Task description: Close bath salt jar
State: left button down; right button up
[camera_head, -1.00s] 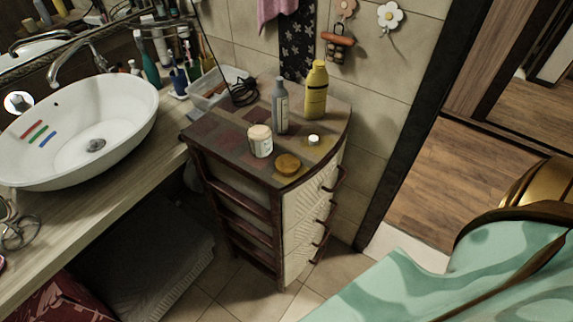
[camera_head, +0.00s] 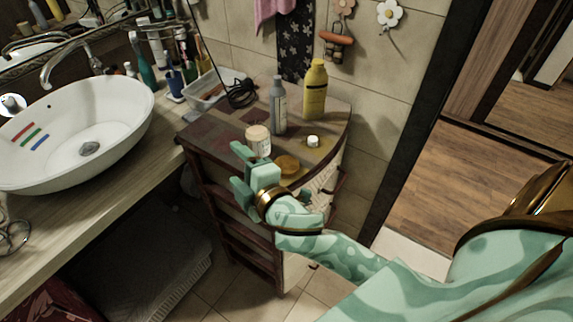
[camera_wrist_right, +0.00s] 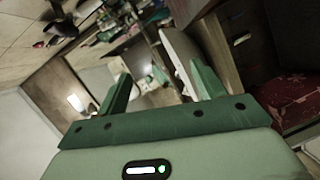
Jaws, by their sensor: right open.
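A pale jar (camera_head: 258,138) with a label stands upright on top of the small cabinet; its top shows pale tan, and I cannot tell whether that is its contents. A round amber-brown disc (camera_head: 289,164), perhaps its lid, lies flat on the cabinet top near the front edge, right of the jar and apart from it. My right gripper (camera_head: 238,168) is open and empty in front of the jar in the picture, its fingers pointing left, partly covering the jar's lower part and the disc's left side. In the right wrist view my fingers (camera_wrist_right: 160,75) are apart with nothing between them. My left gripper does not show.
A grey bottle (camera_head: 278,105), a yellow bottle (camera_head: 315,90) and a small white-topped item (camera_head: 313,141) stand behind on the cabinet top (camera_head: 215,135). A white basin (camera_head: 75,130) sits on the counter at left. The floor at right is clear.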

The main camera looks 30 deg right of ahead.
jog(key=a+r+n+y, duration=1.3)
jog(key=r+n+y, duration=0.1)
jog(key=n, duration=0.2)
jog(key=s+a+n+g+y, duration=0.2)
jog(key=a+n+g, duration=0.1)
jog(key=n+g, duration=0.55)
jog(key=s+a+n+g+y, duration=0.1)
jog(key=s+a+n+g, duration=0.4)
jog(key=n, duration=0.6)
jog(key=w+d+f+n+g+h, duration=0.4)
jog(key=d+f+n+h, duration=0.35)
jog(key=d, duration=0.25)
jog(key=w+d+r+h, duration=0.2)
jog(key=d+h, duration=0.3)
jog(key=d, duration=0.6)
jog(key=w+d+r+t+h, duration=0.1)
jog(key=d+h, duration=0.4)
jog(key=d, duration=0.7)
jog(key=shift+w+r+h, duration=0.35)
jog(key=shift+w, duration=0.25)
